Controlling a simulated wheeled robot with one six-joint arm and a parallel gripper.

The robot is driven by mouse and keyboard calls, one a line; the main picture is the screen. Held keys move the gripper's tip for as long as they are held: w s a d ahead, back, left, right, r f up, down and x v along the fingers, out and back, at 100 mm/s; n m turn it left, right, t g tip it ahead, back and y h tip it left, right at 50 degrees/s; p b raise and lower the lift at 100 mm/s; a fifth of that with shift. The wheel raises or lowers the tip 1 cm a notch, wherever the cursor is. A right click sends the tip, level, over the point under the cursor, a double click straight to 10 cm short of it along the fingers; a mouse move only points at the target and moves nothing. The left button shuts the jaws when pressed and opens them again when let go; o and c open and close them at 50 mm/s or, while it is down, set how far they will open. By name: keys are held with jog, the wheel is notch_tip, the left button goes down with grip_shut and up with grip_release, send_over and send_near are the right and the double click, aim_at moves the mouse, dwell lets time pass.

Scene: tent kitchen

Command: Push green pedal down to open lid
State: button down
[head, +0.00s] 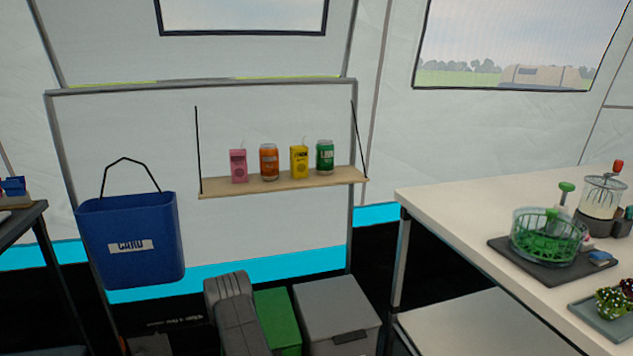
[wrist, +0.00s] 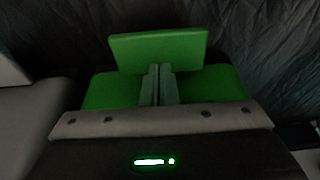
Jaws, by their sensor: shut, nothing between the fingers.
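The green bin (head: 278,318) stands on the floor at the bottom middle of the head view, partly hidden behind my arm. Its top looks flat and closed there. In the wrist view a flat green panel (wrist: 158,48), which looks like the pedal, lies just beyond my fingertips, with a wider green surface (wrist: 215,84) of the bin on both sides of the fingers. My gripper (wrist: 160,70) is shut and empty, its fingertips at the near edge of the panel. I cannot tell whether they touch it. The head view does not show the pedal or my fingertips.
A grey box (head: 335,310) stands close on the right of the green bin. A blue hanging bin (head: 130,240) is at the left. A shelf (head: 285,184) with drinks hangs above. A white table (head: 450,205) with kitchen items stands at the right.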

jog(key=shift+s+b+x, duration=0.25)
jog(key=shift+b+x, duration=0.85)
jog(key=shift+x, duration=0.05)
jog(key=shift+s+b+x, duration=0.25)
jog(key=shift+b+x, duration=0.8)
jog(key=shift+x, duration=0.1)
jog(key=shift+d+r+p, duration=0.15)
jog(key=shift+r+p, duration=0.15)
jog(key=shift+p, duration=0.1)
jog(key=shift+w+a+p+v, duration=0.1)
jog(key=shift+w+p+v, duration=0.15)
jog(key=shift+p+v, duration=0.75)
jog(key=shift+w+a+p+v, duration=0.1)
jog(key=shift+w+p+v, duration=0.15)
jog(key=shift+p+v, duration=0.8)
jog(key=shift+w+a+p+v, duration=0.1)
jog(key=shift+w+p+v, duration=0.3)
jog(key=shift+v, duration=1)
jog(key=shift+s+d+r, duration=0.15)
jog(key=shift+s+r, duration=0.05)
